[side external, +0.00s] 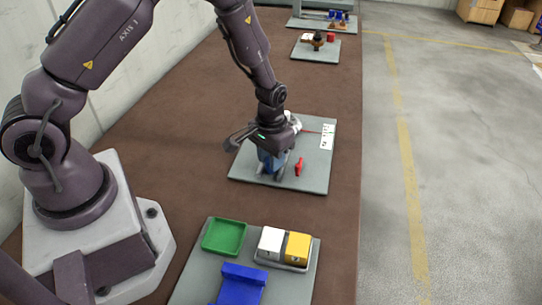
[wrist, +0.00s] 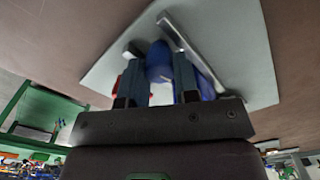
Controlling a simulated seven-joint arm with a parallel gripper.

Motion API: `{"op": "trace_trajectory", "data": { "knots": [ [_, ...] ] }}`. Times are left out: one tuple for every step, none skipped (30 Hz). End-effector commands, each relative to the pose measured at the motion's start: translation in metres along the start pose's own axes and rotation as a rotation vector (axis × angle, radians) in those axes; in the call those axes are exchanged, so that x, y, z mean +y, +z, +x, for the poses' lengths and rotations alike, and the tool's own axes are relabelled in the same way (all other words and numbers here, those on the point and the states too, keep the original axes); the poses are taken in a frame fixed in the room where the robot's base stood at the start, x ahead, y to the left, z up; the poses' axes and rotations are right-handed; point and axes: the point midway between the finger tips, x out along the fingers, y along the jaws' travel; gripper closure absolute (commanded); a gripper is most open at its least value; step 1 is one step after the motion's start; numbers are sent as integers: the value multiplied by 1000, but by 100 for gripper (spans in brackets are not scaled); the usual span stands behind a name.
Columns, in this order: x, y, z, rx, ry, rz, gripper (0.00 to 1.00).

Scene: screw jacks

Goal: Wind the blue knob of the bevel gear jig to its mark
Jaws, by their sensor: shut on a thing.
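The bevel gear jig stands on a grey plate (side external: 240,172) in the middle of the bench. My gripper (side external: 271,172) is over the plate's left part, pointing down, and hides much of the jig. In the wrist view a rounded blue knob (wrist: 159,60) sits between my two fingers, and my gripper (wrist: 160,82) is shut on it. A thin red pointer (side external: 312,131) reaches from a white round part (side external: 294,121) toward a white card with dark marks (side external: 327,137). The card's marks are too small to read. I cannot tell how close the pointer is to any mark.
A small red part (side external: 298,167) stands on the plate, right of my gripper. Nearer are a green tray (side external: 225,236), white and yellow blocks (side external: 283,247) and a blue fixture (side external: 240,285). Another small plate (side external: 315,51) lies farther back. The bench between them is bare.

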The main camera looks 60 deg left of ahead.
Motion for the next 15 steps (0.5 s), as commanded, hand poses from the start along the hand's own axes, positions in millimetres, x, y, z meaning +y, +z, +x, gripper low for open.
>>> {"op": "trace_trajectory", "data": {
  "knots": [
    [0,0,-1,-1,0,-28,95],
    [0,0,-1,-2,0,-45,95],
    [0,0,-1,-2,0,-66,95],
    [0,0,-1,-2,0,-81,95],
    [0,0,-1,-2,1,-94,95],
    [0,0,-1,-2,1,-110,95],
    [0,0,-1,-2,0,-121,95],
    [0,0,-1,-2,0,-131,95],
    [0,0,-1,-2,0,-141,95],
    [0,0,-1,-2,0,-149,95],
    [0,0,-1,-2,0,-156,95],
    [0,0,-1,-2,0,-163,95],
    [0,0,-1,-2,0,-167,95],
    [0,0,-1,-2,0,-170,95],
    [0,0,-1,-2,0,-174,95]
  ]
}}
